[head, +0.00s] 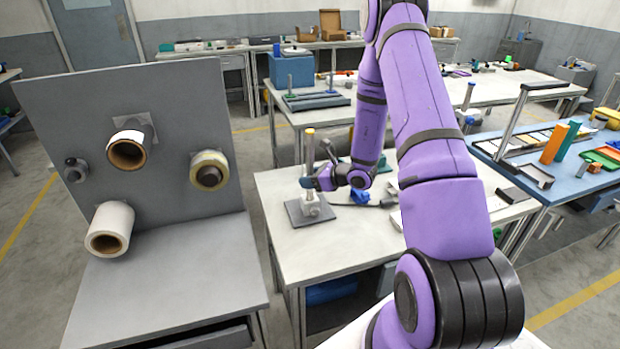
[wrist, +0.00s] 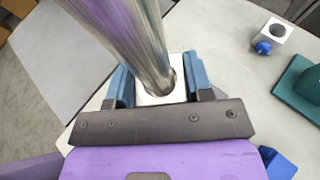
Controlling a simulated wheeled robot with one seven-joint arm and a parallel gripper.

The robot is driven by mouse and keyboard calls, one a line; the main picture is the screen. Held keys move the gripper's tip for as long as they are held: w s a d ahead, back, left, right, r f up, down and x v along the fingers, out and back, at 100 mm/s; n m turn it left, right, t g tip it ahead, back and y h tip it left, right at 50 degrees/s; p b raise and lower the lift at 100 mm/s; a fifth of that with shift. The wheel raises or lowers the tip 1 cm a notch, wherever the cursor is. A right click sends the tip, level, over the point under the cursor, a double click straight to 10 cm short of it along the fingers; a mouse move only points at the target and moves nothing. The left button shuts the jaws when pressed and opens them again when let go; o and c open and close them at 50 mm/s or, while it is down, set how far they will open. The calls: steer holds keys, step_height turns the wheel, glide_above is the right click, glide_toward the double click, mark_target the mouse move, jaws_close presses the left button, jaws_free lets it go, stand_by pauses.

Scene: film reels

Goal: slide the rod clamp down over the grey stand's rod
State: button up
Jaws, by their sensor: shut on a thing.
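The grey stand has a flat base plate (head: 296,213) on the white table and an upright metal rod (head: 310,150) with a yellow tip. The rod also runs large through the wrist view (wrist: 130,40). My gripper (head: 312,183) is at the lower part of the rod, above the base plate. In the wrist view its blue fingers (wrist: 160,88) are shut on the pale rod clamp (wrist: 150,99). The rod passes into the clamp's hole, so the clamp is around the rod. A pale block (head: 311,208) shows low on the stand; its contact with the clamp is unclear.
A second pale block with a blue knob (wrist: 263,47) and a teal piece (wrist: 302,88) lie on the table nearby. A blue object (head: 360,196) lies right of the stand. A grey panel with rolls (head: 130,150) stands to the left. The table's front is clear.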

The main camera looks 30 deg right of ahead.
steer(key=shift+f, duration=2.3)
steer(key=o, duration=1.1)
steer(key=v, duration=1)
steer(key=shift+s+d+r, duration=0.1)
steer(key=shift+s+d, duration=0.1)
steer(key=shift+s, duration=0.1)
